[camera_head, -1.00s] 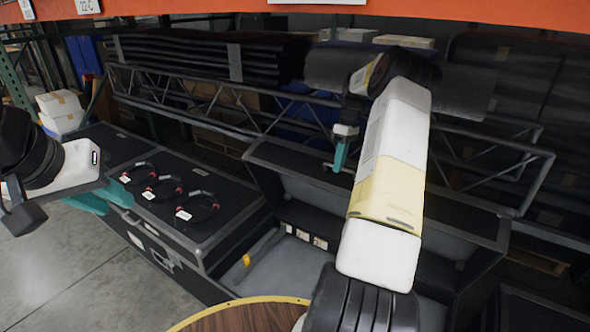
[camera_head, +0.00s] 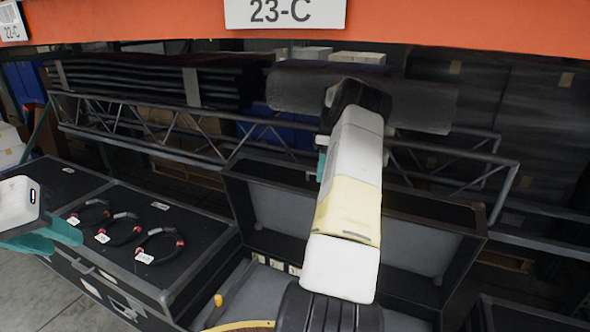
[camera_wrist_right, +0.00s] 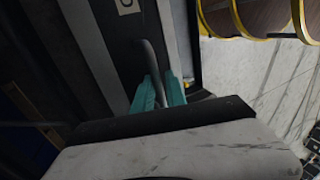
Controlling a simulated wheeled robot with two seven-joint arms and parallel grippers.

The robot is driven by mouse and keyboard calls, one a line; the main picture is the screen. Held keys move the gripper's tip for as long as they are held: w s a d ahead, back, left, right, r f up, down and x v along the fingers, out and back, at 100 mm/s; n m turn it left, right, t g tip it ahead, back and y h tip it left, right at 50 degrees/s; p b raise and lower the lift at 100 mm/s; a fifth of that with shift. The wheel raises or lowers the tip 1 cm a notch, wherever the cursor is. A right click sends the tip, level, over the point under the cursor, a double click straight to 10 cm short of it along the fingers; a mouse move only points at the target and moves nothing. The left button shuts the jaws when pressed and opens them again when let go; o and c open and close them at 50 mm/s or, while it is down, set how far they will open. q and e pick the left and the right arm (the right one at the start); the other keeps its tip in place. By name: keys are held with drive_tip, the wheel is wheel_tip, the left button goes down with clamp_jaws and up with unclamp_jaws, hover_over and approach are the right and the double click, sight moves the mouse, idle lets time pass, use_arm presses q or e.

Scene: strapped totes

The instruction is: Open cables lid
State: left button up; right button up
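A closed black case (camera_head: 150,220) stands at the left with several looped black cables (camera_head: 120,229) with red ends and white tags on its flat top. Beside it, a black case with a grey lining has its lid (camera_head: 420,235) raised at the back. My left gripper (camera_head: 48,238) is at the left edge, near the closed case's front side; its teal fingers are apart and empty. My right gripper is mostly hidden behind its arm in the head view. In the right wrist view its teal fingers (camera_wrist_right: 159,92) flank a dark grey curved strip (camera_wrist_right: 148,62); whether they grip it is unclear.
A round wooden top with a yellow rim (camera_head: 240,327) is at the bottom. A metal truss (camera_head: 200,135) and shelving with black rolls stand behind the cases. An orange beam (camera_head: 430,28) crosses the top. Grey floor shows at lower left.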

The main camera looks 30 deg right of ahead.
drive_tip(key=shift+o, duration=1.3)
drive_tip(key=v, duration=0.7)
drive_tip(key=shift+r, duration=0.4)
drive_tip(key=shift+w+d, duration=0.1)
